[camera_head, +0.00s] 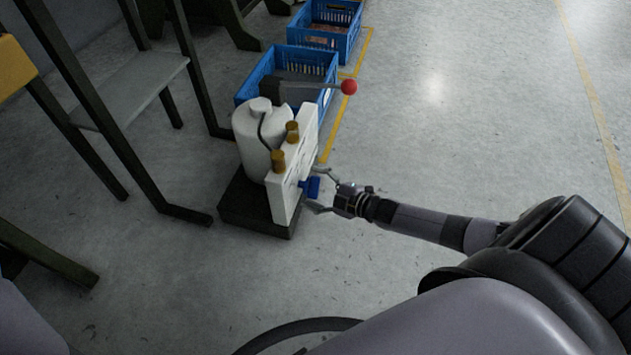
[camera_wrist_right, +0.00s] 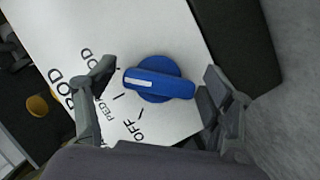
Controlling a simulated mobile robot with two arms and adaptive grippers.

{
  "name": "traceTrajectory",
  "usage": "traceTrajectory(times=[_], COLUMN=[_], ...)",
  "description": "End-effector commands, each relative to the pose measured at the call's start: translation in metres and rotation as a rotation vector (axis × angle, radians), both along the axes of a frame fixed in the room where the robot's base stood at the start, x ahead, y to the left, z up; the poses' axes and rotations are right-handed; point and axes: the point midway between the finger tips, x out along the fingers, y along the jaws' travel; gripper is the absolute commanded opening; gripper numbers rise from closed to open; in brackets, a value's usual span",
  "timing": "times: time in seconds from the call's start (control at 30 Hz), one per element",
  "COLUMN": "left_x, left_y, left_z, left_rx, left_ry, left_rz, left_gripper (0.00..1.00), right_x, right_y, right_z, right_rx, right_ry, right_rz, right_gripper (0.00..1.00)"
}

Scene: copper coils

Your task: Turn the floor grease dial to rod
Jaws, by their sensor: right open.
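The floor grease dial is a blue knob (camera_head: 311,187) on the front of a white panel (camera_head: 289,178), beside a white tank (camera_head: 256,136). In the right wrist view the dial (camera_wrist_right: 158,80) has a white pointer stripe at its left end, pointing left toward one finger. Printed labels, partly readable as "ROD", "PED" and "OFF", lie left of and below it; the finger hides part of the print. My right gripper (camera_head: 321,192) is open, its fingers on either side of the knob; it also shows in the wrist view (camera_wrist_right: 158,84). Contact cannot be told. My left gripper is out of view.
The tank and panel stand on a dark base (camera_head: 258,217) on the floor. A lever with a red ball (camera_head: 349,87) sticks out above the panel. Blue crates (camera_head: 325,45) stand behind. A metal frame (camera_head: 150,80) is at left. The floor at right is clear.

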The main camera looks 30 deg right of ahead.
Motion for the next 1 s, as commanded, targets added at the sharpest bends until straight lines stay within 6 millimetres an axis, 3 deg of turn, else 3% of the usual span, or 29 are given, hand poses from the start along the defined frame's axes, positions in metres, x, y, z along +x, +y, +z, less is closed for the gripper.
traceTrajectory(times=[0.27,0.7,1.0], left_x=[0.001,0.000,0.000], left_y=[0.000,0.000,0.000], left_z=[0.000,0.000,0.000], left_rx=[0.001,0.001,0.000], left_ry=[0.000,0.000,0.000], left_rz=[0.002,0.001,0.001], left_gripper=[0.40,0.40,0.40], right_x=[-0.018,-0.088,-0.107], right_y=[-0.008,-0.037,-0.045], right_z=[0.004,0.023,0.029], right_rx=[-0.001,-0.002,0.000], right_ry=[0.003,0.004,0.001], right_rz=[0.000,0.001,0.001], right_gripper=[0.75,0.75,0.75])
